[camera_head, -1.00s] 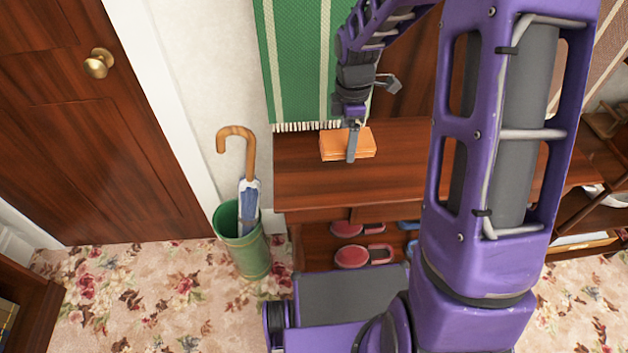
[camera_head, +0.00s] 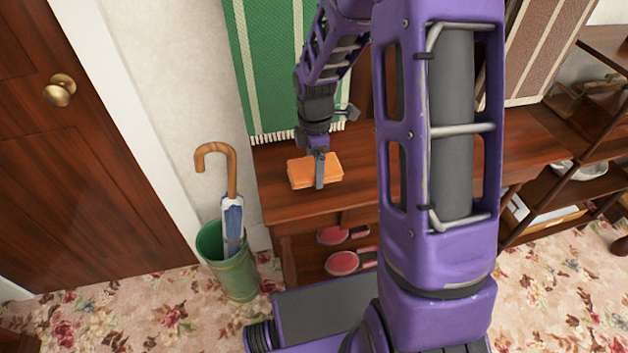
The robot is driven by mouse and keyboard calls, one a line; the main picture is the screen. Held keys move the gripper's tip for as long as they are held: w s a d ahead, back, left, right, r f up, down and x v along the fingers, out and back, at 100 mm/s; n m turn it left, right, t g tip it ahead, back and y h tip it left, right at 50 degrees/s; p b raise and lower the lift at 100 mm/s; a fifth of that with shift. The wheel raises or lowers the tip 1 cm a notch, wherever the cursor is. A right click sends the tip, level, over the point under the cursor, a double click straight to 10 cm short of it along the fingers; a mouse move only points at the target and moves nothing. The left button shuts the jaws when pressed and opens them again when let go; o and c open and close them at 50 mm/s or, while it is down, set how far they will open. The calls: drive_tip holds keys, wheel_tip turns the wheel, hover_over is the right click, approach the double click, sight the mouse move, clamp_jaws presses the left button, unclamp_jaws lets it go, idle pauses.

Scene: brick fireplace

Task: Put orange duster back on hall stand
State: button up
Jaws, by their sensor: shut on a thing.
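The orange duster (camera_head: 302,172) is a small flat block over the left part of the wooden hall stand's top (camera_head: 277,203). My gripper (camera_head: 319,180) is shut on the duster, with one finger showing across its near side. The duster looks level and very close to the top; I cannot tell whether it touches. My arm hides part of the stand's middle.
A green bin (camera_head: 232,268) with an umbrella (camera_head: 232,215) stands left of the hall stand. A green striped textile (camera_head: 262,70) hangs behind. A shelf unit (camera_head: 590,130) stands at the right.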

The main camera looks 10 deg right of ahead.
drive_tip(key=shift+f+b, duration=0.4)
drive_tip(key=shift+f, duration=1.6)
drive_tip(key=shift+f, duration=0.15)
drive_tip(key=o, duration=1.1)
wheel_tip(320, 180, up, 12)
drive_tip(key=shift+r+p, duration=0.15)
drive_tip(key=shift+p, duration=1.1)
